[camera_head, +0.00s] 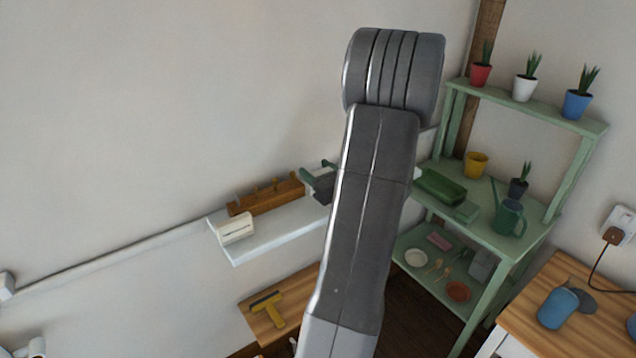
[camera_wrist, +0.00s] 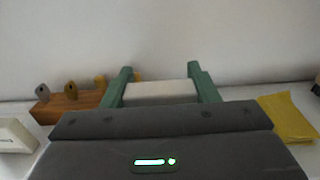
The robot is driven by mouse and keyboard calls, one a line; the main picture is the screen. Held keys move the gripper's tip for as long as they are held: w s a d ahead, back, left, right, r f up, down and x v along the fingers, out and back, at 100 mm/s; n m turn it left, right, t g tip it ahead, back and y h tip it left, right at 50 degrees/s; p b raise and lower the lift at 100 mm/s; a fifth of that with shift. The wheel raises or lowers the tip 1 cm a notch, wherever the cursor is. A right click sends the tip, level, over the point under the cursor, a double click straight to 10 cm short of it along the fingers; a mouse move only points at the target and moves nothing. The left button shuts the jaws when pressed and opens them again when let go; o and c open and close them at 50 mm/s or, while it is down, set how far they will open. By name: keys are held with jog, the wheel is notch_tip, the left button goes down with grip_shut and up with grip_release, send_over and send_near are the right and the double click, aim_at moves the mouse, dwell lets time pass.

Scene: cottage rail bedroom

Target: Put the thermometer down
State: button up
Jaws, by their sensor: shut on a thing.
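My gripper (camera_wrist: 160,78) has green fingers, shut on a pale whitish block, which I take to be the thermometer (camera_wrist: 160,92). The block spans the gap between the fingers in the wrist view; its face and any markings cannot be made out. In the head view my gripper (camera_head: 318,172) is over or near the white wall shelf (camera_head: 243,250), partly hidden by my arm. The thermometer cannot be made out there. Whether it touches the shelf cannot be told.
A wooden block with pegs (camera_head: 266,196) and a cream box (camera_head: 236,229) stand on the shelf's left part. A yellow cloth-like item (camera_wrist: 288,118) lies right of my gripper. A green plant rack (camera_head: 500,232) stands right. Some shelf front is bare.

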jog(key=shift+f, duration=1.7)
jog(key=shift+f+b, duration=0.2)
jog(key=shift+b, duration=0.1)
jog(key=o, duration=1)
jog(key=shift+r, duration=0.1)
jog(key=shift+r, duration=0.1)
jog(key=v, duration=1.2)
jog(key=shift+b, duration=0.35)
